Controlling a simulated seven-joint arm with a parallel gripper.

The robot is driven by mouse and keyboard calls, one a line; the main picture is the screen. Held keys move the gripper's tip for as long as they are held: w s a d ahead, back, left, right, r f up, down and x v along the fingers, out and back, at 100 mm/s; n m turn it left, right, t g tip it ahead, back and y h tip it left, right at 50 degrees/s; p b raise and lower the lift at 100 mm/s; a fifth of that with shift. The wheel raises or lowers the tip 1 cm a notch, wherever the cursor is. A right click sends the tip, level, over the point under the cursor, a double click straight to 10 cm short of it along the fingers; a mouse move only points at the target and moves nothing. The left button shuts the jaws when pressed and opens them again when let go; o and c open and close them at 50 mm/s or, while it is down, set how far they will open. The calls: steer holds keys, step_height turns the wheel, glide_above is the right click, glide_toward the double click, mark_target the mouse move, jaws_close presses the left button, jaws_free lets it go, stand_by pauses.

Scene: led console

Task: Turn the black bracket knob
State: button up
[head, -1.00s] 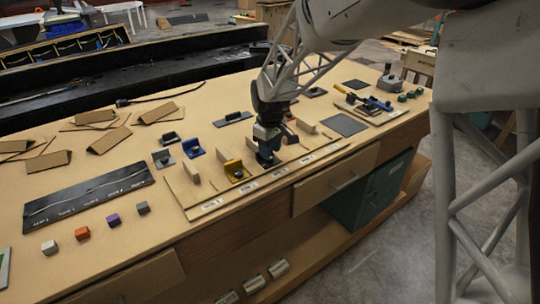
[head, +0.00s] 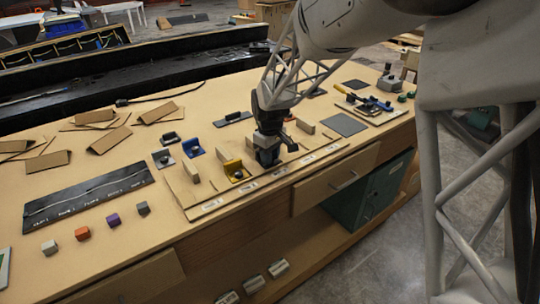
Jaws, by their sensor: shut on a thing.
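My gripper (head: 267,158) points down at the wooden rack of slots along the front edge of the bench. It is shut, at a slot right of the yellow bracket (head: 234,171). The black bracket knob is mostly hidden behind and beneath the fingers, so its angle cannot be told. A dark part of the gripper sticks out to the right.
A long black labelled panel (head: 88,196) and several small coloured blocks lie further left. A wooden divider (head: 305,126) stands close right of my gripper. A dark square pad (head: 342,124) lies beyond.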

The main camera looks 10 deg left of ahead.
steer(key=shift+m, duration=0.3)
steer(key=m, duration=0.3)
steer(key=shift+m, duration=2.1)
steer(key=shift+r, duration=0.1)
steer(key=o, duration=0.7)
steer(key=shift+r, duration=3.85)
steer(key=shift+o, duration=0.2)
